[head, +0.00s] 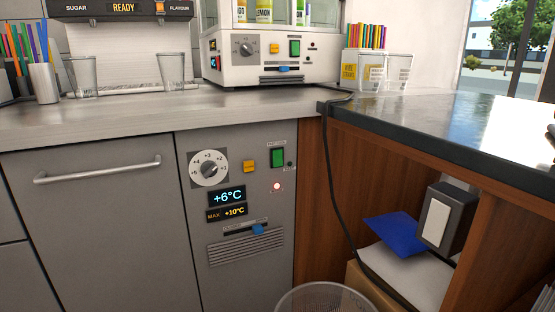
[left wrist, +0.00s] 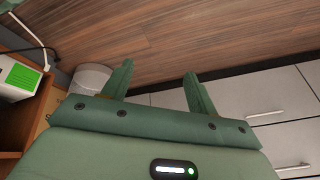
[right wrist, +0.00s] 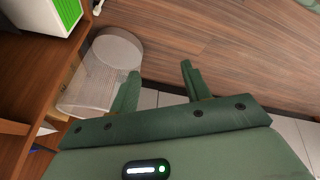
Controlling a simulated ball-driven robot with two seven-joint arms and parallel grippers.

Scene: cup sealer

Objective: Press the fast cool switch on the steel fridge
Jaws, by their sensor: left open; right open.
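The steel fridge (head: 248,275) is built in under the counter, with its control panel facing me in the head view. The panel has a green switch (head: 277,157) at upper right, under a label too small to read. A yellow button (head: 249,166), a round dial (head: 208,168), a lit display (head: 227,197) reading +6°C and a blue slider (head: 257,229) are nearby. My left gripper (left wrist: 159,70) and right gripper (right wrist: 160,70) are open and empty, pointing over wooden floor, outside the head view.
A second unit (head: 265,73) on the counter has a similar panel with its own green switch (head: 294,48). A mesh bin (head: 325,298) stands before the fridge's right side. A black cable (head: 330,170) hangs right of the panel. A dark countertop (head: 450,130) juts out at right.

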